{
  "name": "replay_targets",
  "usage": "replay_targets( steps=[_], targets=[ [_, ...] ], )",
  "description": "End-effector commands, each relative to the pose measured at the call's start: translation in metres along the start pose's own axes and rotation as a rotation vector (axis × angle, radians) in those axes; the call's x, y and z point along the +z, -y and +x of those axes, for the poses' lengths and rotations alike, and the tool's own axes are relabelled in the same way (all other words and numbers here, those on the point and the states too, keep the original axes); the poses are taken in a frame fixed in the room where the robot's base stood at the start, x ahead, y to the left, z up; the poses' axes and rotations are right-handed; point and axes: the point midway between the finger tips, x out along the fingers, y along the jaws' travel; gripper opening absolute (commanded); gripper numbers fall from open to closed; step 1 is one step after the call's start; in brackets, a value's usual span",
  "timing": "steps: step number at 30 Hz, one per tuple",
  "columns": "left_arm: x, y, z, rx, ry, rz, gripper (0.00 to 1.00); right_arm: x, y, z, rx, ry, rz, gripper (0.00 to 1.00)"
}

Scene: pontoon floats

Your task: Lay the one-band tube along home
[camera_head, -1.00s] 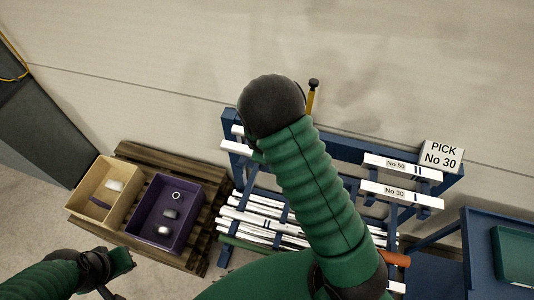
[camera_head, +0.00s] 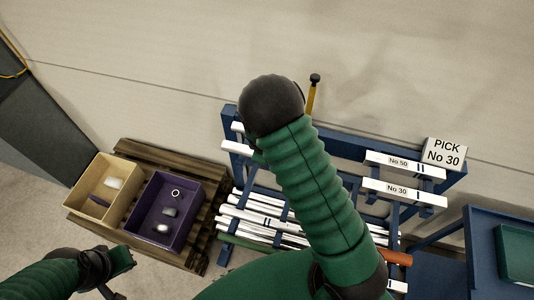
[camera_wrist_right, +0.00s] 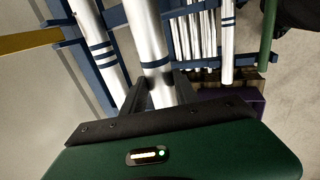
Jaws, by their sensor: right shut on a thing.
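In the right wrist view, my right gripper (camera_wrist_right: 160,90) is shut on a white tube (camera_wrist_right: 150,35), with one finger on each side of it. One blue band shows on this tube just above the fingers. In the head view my own green right arm hides that gripper and most of the held tube. A blue rack (camera_head: 345,145) stands under the arm, with white tubes labelled No 50 (camera_head: 398,163) and No 30 (camera_head: 396,189) at its right. My left gripper (camera_head: 122,272) is low at the left, away from the rack; its jaws are unclear.
A banded tube (camera_wrist_right: 95,35) lies beside the held one. Several white tubes (camera_head: 262,222) lie lower in the rack. A PICK No 30 sign (camera_head: 444,152) stands at the right. A cream bin (camera_head: 84,209) and purple bin (camera_head: 190,220) sit on a wooden pallet (camera_head: 152,155).

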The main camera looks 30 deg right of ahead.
Motion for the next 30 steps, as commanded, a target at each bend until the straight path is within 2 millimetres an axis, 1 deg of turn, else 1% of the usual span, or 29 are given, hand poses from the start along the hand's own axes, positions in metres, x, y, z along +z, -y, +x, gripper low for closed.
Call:
replay_targets(
  steps=[30],
  targets=[
    [0.004, 0.0, 0.018, 0.0, 0.0, 0.0, 0.0, 0.0, 0.007, 0.023, 0.001, -0.001, 0.001, 0.0]
  ],
)
